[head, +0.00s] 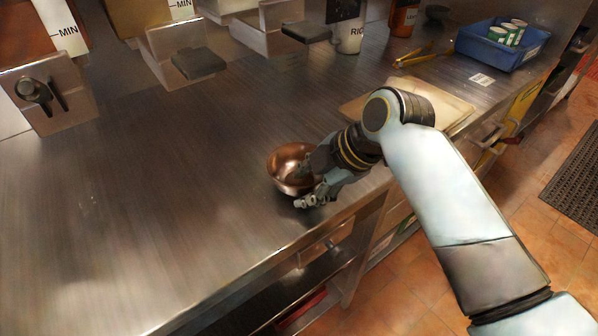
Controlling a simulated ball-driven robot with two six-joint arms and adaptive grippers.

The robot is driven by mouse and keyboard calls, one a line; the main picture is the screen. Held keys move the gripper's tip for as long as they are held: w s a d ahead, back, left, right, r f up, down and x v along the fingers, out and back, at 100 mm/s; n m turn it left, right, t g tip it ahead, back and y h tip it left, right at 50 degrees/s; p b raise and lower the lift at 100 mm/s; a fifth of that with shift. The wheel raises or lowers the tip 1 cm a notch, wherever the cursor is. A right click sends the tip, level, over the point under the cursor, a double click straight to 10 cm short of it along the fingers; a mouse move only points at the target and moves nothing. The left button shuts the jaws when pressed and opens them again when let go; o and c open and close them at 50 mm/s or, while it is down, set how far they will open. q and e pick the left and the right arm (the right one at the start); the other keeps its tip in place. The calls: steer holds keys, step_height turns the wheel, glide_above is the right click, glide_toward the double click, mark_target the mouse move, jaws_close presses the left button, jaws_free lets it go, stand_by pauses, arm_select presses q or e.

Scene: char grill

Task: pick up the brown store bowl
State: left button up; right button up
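The brown store bowl (283,162) is a small round copper-brown bowl standing upright on the steel counter, near its front edge. My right gripper (303,187) reaches it from the right. One dark finger shows over the inside of the bowl and the other shows outside, at its near right side, so the rim appears to lie between them. The gripper hides the right part of the bowl. I cannot tell whether the fingers touch the rim or press on it. My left gripper is not in view.
The steel counter (150,190) is clear to the left. A cutting board (455,112) lies behind my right arm. Metal holders (190,55) line the rear.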

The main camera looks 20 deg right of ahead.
jaws_close()
stand_by(0.5)
